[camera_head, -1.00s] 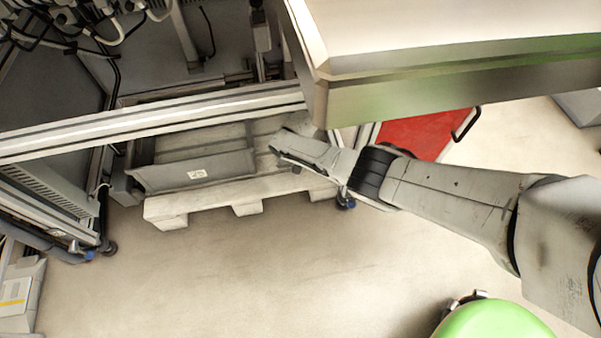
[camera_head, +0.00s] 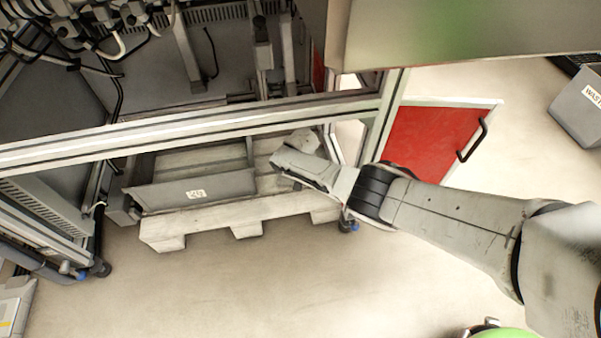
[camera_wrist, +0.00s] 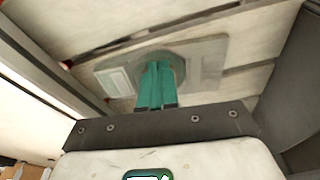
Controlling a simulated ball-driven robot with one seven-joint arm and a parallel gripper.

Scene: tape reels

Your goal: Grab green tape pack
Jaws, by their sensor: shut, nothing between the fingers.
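My gripper (camera_wrist: 158,86) shows in the wrist view as two teal fingers pressed together, with nothing between them. Beyond the fingertips, a flat grey piece with a rounded middle (camera_wrist: 207,62) lies on pale boards. The fingers cover part of it, and I cannot tell whether they touch it. In the head view, my arm reaches left to the right end of the wooden pallet (camera_head: 205,222), under the frame's rail. A small pale piece (camera_head: 300,142) shows just beyond the arm's end. I cannot make out a green tape pack in either view.
A grey bin (camera_head: 190,192) with a white label stands on the pallet, left of my arm. A metal rail (camera_head: 200,122) crosses above. A red panel with a handle (camera_head: 425,140) is behind my arm. A grey waste bin (camera_head: 580,110) is far right.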

